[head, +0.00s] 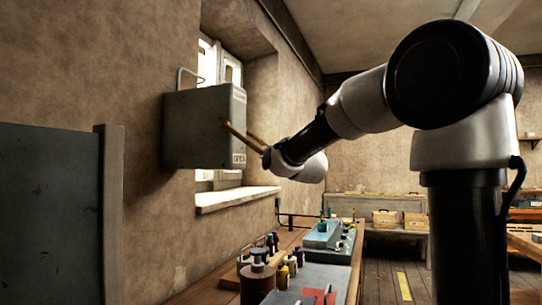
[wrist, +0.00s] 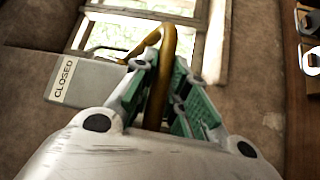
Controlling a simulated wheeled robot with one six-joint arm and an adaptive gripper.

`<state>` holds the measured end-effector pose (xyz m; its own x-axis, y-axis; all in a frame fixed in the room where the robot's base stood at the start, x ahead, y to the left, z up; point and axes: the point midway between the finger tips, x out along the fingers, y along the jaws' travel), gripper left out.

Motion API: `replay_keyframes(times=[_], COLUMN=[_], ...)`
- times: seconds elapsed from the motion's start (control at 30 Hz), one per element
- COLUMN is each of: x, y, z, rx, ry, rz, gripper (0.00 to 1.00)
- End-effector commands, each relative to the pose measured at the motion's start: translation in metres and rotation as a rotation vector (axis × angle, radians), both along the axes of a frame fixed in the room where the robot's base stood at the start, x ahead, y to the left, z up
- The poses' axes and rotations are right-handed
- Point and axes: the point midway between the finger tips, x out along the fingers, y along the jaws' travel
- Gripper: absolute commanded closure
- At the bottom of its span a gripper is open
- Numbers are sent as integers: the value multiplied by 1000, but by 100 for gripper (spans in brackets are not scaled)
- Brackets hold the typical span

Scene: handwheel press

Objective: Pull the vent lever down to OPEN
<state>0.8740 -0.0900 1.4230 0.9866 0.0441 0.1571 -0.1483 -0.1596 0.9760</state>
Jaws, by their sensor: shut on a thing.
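The vent lever is a brass bar (head: 240,137) that comes out of the side of a grey box (head: 197,128) at the window. In the head view it slopes down to the right, and its end is hidden at my gripper (head: 266,157). In the wrist view the bent brass lever (wrist: 160,75) runs between the green-padded fingers of my gripper (wrist: 160,92), which is shut on it. A label reading CLOSED (wrist: 64,80) shows on the grey box there.
A window sill (head: 235,198) juts out below the box. A workbench (head: 345,262) with spools, bottles and a teal device (head: 322,235) stands below. A dark panel (head: 50,215) with a post is at the left. Open floor lies right of the bench.

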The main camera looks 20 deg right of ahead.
Motion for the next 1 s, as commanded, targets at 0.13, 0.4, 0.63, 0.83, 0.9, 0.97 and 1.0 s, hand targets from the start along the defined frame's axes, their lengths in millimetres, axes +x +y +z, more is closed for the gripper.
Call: replay_keyframes(times=[0.13,0.4,0.63,0.83,0.9,0.97,1.0], x=[1,1,-13,-55,-71,-83,-91], y=[1,0,0,-2,-3,-3,-4], z=[-7,-4,-4,-11,-14,-16,-17], rx=[1,1,1,1,1,1,1], ry=[15,9,7,7,8,8,7], rz=[2,1,1,2,2,2,2], gripper=[72,63,63,63,63,63,63])
